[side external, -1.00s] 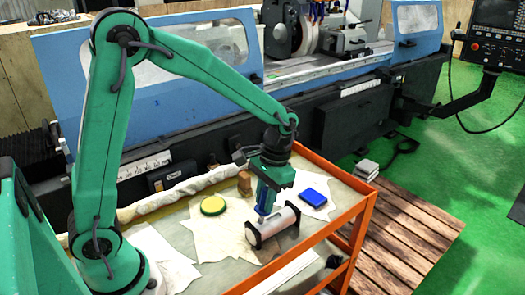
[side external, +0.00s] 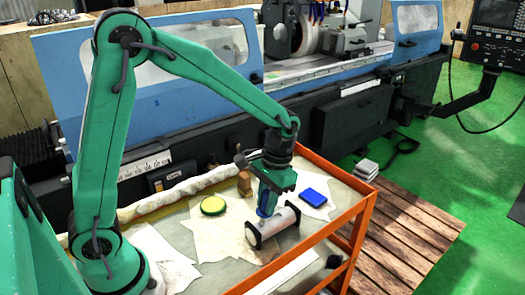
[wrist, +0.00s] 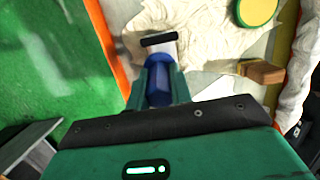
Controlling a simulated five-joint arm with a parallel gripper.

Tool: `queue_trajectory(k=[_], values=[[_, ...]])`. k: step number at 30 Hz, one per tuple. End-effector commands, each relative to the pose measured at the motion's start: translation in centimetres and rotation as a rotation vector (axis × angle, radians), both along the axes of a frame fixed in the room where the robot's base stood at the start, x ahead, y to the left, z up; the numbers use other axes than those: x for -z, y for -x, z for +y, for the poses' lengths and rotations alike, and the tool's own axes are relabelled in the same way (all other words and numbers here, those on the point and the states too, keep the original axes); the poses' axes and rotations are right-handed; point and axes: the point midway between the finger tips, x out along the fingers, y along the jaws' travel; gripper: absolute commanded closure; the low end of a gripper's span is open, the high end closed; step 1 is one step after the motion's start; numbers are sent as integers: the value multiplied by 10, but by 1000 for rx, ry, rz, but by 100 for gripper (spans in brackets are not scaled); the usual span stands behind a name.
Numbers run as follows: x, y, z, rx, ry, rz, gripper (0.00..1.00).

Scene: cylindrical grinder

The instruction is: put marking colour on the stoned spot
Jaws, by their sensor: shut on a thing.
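A pale grey cylinder (side external: 281,224) with black end supports lies on cream cloth on the cart. My gripper (side external: 267,201) is above it, shut on a blue marking tool (side external: 267,208). In the wrist view the blue tool (wrist: 158,84) sits between the two green fingers, and the cylinder (wrist: 160,52) shows beyond it. The tool's lower end is at the cylinder's upper side; I cannot tell whether it touches. A blue pad (side external: 314,197) lies to the right. No stoned spot or colour can be made out on the cylinder.
A yellow tin with green rim (side external: 213,205) and a wooden block (side external: 244,182) stand left of the gripper. An orange rail (side external: 350,215) edges the cart. The blue grinder (side external: 180,80) stands behind. Bare cart top shows at front left.

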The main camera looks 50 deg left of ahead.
Motion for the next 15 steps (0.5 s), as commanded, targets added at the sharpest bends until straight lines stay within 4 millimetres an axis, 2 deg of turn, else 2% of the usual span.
queue_trajectory(k=[15], values=[[0, 0, 5, -3, 3, 0, 100]])
